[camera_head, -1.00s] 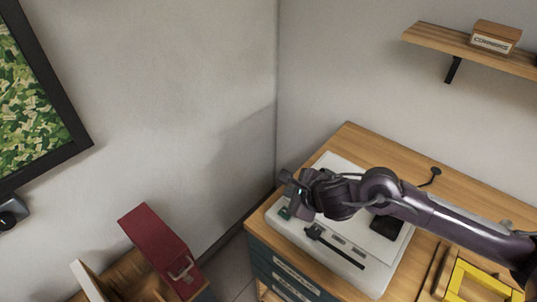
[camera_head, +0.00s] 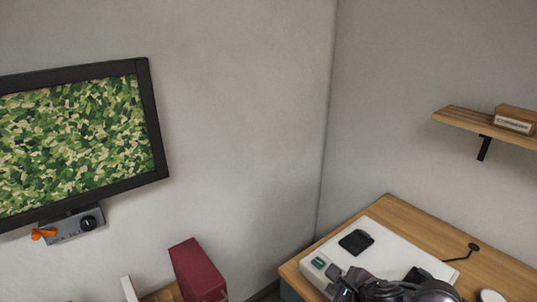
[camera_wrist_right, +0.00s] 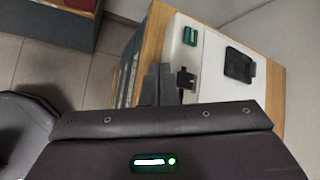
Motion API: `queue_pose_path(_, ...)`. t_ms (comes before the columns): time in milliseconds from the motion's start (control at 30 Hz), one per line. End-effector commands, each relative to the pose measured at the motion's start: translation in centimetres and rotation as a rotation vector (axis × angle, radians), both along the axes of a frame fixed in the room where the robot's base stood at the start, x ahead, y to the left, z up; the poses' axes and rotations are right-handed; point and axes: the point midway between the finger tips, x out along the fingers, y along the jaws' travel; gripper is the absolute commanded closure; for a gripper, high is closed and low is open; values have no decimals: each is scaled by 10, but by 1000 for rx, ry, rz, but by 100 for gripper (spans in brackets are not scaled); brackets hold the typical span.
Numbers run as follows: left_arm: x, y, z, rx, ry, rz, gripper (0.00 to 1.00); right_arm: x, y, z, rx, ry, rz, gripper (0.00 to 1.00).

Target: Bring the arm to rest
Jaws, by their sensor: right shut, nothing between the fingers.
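My right arm shows at the bottom edge of the head view, over the front of the wooden-topped desk (camera_head: 385,212). Its gripper (camera_head: 345,291) is dark and partly cut off by the frame edge. My left arm and gripper are not in view.
A white board (camera_head: 390,258) with a black pad (camera_head: 356,242) lies on the desk. A red box (camera_head: 198,270) stands at lower left. A framed green picture (camera_head: 75,140) hangs on the wall. A wooden shelf (camera_head: 470,122) holds a small box (camera_head: 514,119).

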Motion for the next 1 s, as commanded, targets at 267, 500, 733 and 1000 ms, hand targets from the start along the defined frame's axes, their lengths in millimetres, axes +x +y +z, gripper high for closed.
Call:
queue_pose_path(267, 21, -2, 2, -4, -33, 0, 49, -10, 25, 3, 216, 48, -182, 100)
queue_pose_path(500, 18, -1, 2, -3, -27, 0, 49, -24, 49, 8, 532, 140, -473, 100)
queue_pose_path(733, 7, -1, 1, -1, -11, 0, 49, -48, 59, 13, 1035, 316, -1014, 100)
queue_pose_path(1000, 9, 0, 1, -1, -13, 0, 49, -98, 20, -2, 1734, 505, -2056, 100)
